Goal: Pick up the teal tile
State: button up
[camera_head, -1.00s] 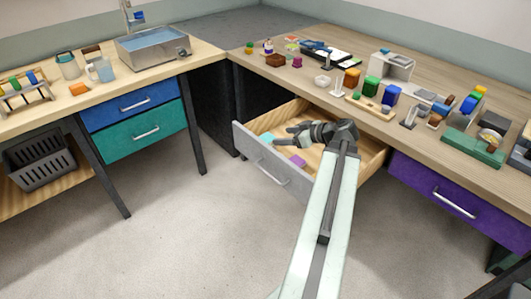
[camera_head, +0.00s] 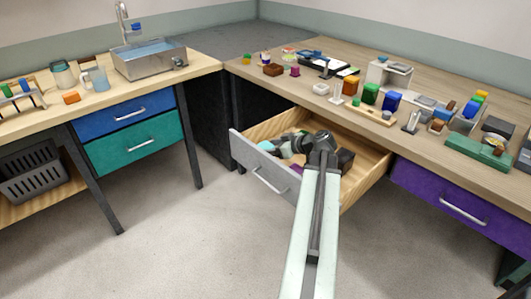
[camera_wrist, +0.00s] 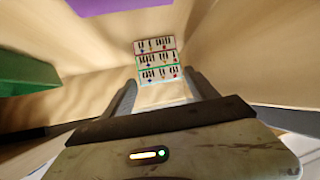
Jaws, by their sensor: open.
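The teal tile (camera_head: 265,146) is a small light patch inside the open grey drawer (camera_head: 264,170), near its left front wall in the head view. My gripper (camera_head: 287,146) is over or inside the drawer, just right of the tile. It partly covers that area, and I cannot tell its height above the drawer floor. In the wrist view my gripper (camera_wrist: 162,88) has its two dark fingers apart, with nothing held between them. I cannot pick out the teal tile for certain in the wrist view.
A purple piece (camera_head: 296,168) and a dark block (camera_head: 345,160) are in the drawer. The wrist view shows a green shape (camera_wrist: 25,73), a purple shape (camera_wrist: 110,5) and a marked panel (camera_wrist: 155,60). The crowded worktop (camera_head: 330,105) is behind the drawer.

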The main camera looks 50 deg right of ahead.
jog(key=c, duration=1.4)
jog(key=shift+o, duration=0.2)
notch_tip(320, 180, up, 10)
jog(key=p, duration=1)
